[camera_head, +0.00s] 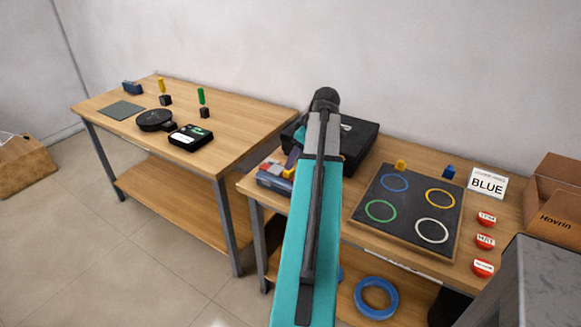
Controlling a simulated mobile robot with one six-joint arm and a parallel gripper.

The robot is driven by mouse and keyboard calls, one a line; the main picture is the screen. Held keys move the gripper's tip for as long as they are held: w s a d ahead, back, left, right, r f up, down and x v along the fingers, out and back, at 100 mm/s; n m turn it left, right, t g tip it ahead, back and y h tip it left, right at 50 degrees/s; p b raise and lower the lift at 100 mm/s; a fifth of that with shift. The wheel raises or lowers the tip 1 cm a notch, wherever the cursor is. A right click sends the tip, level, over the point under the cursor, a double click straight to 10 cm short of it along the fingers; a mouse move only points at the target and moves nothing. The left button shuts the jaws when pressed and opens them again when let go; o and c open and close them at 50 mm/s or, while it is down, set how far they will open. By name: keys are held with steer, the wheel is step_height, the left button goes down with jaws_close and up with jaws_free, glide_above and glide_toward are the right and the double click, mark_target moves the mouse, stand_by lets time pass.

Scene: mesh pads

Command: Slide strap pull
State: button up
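I cannot pick out a strap pull for certain in the head view. A white strip with small dark marks (405,268) runs along the front edge of the right table; its writing is too small to read. My teal arm link rises through the middle of the view to a dark rounded joint and covers part of the right table. My gripper does not show, so what it holds is hidden.
The right table (401,158) bears a black case (358,142), a ring board (412,187), a "BLUE" sign (487,184), red buttons (485,241) and a cardboard box (556,199). A blue ring (364,301) lies below. The left table (240,115) holds small items; floor in front is clear.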

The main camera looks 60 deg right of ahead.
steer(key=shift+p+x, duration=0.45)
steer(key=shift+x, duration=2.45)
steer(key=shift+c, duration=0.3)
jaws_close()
